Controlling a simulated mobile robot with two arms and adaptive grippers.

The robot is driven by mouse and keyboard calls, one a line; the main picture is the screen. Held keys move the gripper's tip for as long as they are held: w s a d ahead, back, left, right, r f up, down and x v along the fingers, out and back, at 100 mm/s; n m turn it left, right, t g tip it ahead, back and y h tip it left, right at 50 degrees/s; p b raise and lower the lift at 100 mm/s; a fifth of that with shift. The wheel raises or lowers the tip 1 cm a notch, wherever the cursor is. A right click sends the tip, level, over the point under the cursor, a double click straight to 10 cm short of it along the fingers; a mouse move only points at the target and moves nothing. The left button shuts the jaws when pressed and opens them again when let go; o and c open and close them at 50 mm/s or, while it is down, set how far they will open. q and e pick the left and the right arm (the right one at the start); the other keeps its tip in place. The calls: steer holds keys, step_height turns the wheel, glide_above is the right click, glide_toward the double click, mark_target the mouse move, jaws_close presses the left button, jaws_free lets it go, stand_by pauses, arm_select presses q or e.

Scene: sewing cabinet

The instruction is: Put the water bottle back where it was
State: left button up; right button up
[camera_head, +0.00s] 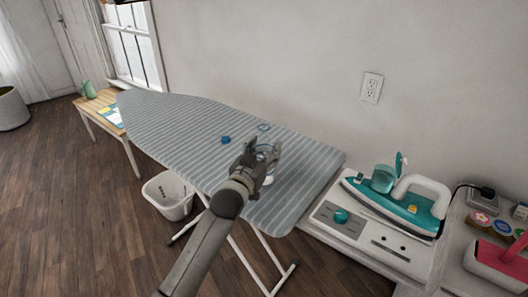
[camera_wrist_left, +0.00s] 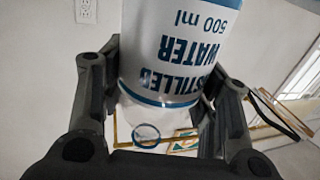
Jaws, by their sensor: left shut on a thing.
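The water bottle (camera_wrist_left: 180,50) fills the upper middle of the left wrist view. It has a white label with dark blue "DISTILLED WATER 500 ml" print, upside down in that picture, and a blue ring at its uncapped neck. My left gripper (camera_head: 262,152) is shut on the bottle, with a finger (camera_wrist_left: 92,85) on either side of it in the wrist view. In the head view the gripper hides much of the bottle, which is over the striped ironing board (camera_head: 190,115). I cannot tell whether its base touches the board. My right gripper is not in view.
A small blue cap (camera_head: 226,139) lies on the board left of the gripper. The teal iron (camera_head: 412,212) stands on a white cabinet at right, its small lid raised. A white basket (camera_head: 168,195) is on the floor. The board's far left part is clear.

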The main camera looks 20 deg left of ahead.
arm_select(q)
steer(key=shift+f, duration=0.45)
steer(key=shift+f, duration=0.2)
steer(key=o, duration=1.2)
steer(key=shift+o, duration=0.2)
